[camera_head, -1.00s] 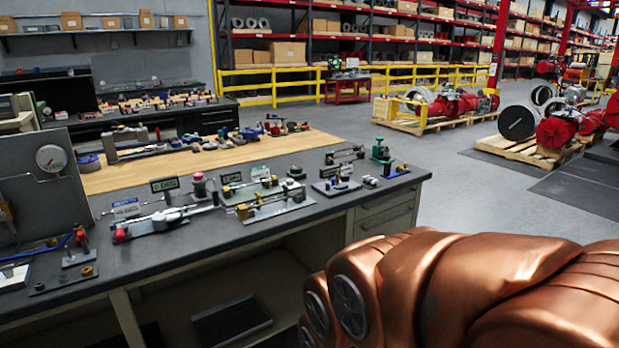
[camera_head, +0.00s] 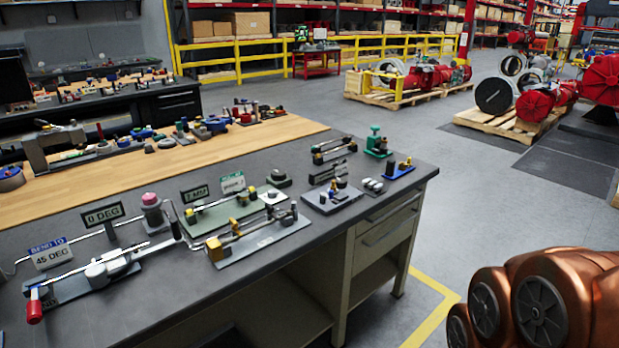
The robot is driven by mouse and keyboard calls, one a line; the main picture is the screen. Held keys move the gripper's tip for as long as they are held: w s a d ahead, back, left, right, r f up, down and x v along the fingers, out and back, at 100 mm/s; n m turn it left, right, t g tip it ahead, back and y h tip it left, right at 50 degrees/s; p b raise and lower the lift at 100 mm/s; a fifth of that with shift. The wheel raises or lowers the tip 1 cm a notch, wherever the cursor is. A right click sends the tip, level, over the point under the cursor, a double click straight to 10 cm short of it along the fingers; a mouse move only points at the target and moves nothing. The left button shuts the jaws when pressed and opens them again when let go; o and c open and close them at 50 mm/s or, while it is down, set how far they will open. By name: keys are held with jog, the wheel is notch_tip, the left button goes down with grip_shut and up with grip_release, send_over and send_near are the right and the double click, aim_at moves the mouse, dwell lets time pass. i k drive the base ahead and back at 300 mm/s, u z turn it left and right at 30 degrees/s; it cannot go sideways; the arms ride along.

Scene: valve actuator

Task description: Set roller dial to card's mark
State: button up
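I cannot tell for sure which part is the roller dial. On the bench, a green-headed card (camera_head: 232,184) stands behind a green-plate fixture (camera_head: 222,212); its text is too small to read. A black "2 MM" sign (camera_head: 195,193) stands beside that card. Further left are a blue-headed "BEND TO 45 DEG" card (camera_head: 50,253), a black "0 DEG" sign (camera_head: 102,214) and a bending tool (camera_head: 105,268) with a red-tipped handle (camera_head: 34,308). A grey-plate fixture with brass parts (camera_head: 260,236) lies in front of the green one. My gripper is not in view.
The dark-topped bench (camera_head: 150,318) has a wooden strip (camera_head: 90,185) behind the fixtures. Small fixtures (camera_head: 332,195) and a green press (camera_head: 376,143) stand near its right end. My copper-coloured arm fills the lower right. Grey floor (camera_head: 440,190) is open right of the bench.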

aim_at(272, 193)
jog(key=i, duration=0.85)
jog(key=u, duration=0.85)
jog(key=i, duration=0.75)
jog(key=u, duration=0.7)
